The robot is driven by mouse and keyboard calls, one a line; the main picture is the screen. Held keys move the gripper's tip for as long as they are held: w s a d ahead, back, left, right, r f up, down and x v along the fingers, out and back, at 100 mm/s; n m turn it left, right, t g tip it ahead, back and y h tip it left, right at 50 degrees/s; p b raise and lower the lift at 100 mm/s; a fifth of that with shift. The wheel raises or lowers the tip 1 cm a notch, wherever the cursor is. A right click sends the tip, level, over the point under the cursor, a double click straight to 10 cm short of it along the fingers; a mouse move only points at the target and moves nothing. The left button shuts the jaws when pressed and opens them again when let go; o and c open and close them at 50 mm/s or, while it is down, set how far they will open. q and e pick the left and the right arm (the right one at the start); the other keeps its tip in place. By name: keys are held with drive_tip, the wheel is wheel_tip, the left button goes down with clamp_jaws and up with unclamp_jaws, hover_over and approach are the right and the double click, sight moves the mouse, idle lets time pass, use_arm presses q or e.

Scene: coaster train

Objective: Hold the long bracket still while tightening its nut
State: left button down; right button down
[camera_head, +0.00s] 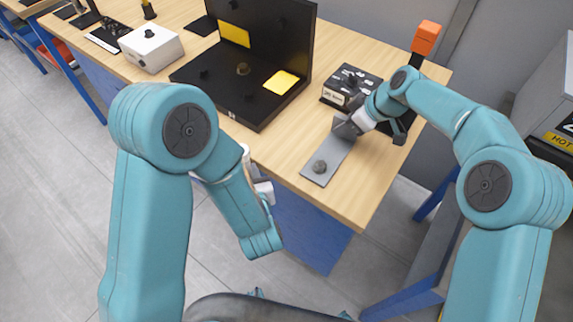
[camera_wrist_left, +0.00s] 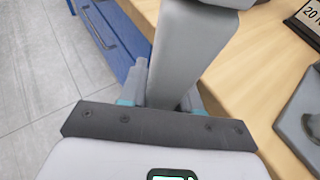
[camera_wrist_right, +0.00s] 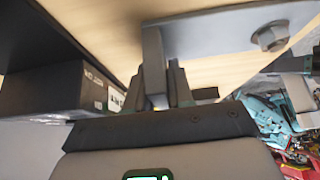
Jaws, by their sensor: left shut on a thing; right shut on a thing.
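The long bracket (camera_head: 333,150) is a flat grey plate lying at the front right edge of the wooden table. Its nut (camera_head: 320,167) sits near the plate's near end; it also shows in the right wrist view (camera_wrist_right: 270,37). My right gripper (camera_head: 350,127) is at the far end of the bracket. In the right wrist view its fingers (camera_wrist_right: 167,85) are shut on the bracket's upturned end (camera_wrist_right: 154,60). In the left wrist view my left gripper (camera_wrist_left: 163,88) is shut on a thick grey tool (camera_wrist_left: 192,45), beside the table edge. My left arm mostly hides this gripper in the head view.
A black box with a dial (camera_head: 351,84) stands just behind the bracket. A black L-shaped panel with yellow patches (camera_head: 240,105) stands to its left. An orange-topped post (camera_head: 426,38) and a white box (camera_head: 151,48) stand farther back. Bare wood surrounds the bracket.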

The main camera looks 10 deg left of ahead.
use_arm(q)
drive_tip(key=a+r+n+g+h, duration=0.2)
drive_tip(key=a+r+n+g, duration=0.4)
drive_tip(key=a+n+g, duration=0.6)
drive_tip(key=w+d+r+h, duration=0.3)
drive_tip(key=w+r+h, duration=0.1)
drive_tip(key=r+h, duration=0.2)
drive_tip(key=shift+w+d+f+m+h, duration=0.2)
drive_tip(key=shift+w+d+f+h, duration=0.4)
drive_tip(key=shift+d, duration=1.05)
drive_tip(key=shift+w+d+f+m+h, duration=0.2)
drive_tip(key=shift+w+d+f+h, duration=0.35)
drive_tip(key=shift+d, duration=1.15)
drive_tip(key=shift+w+d+f+m+h, duration=0.2)
drive_tip(key=shift+w+d+f+h, duration=0.4)
drive_tip(key=shift+d, duration=1.05)
drive_tip(key=shift+y, duration=0.25)
drive_tip(key=shift+s+f, duration=0.1)
drive_tip(key=shift+f, duration=2)
drive_tip(key=shift+w+d+m+g, duration=0.1)
drive_tip(key=shift+w+m+g, duration=0.25)
drive_tip(key=shift+w, duration=0.2)
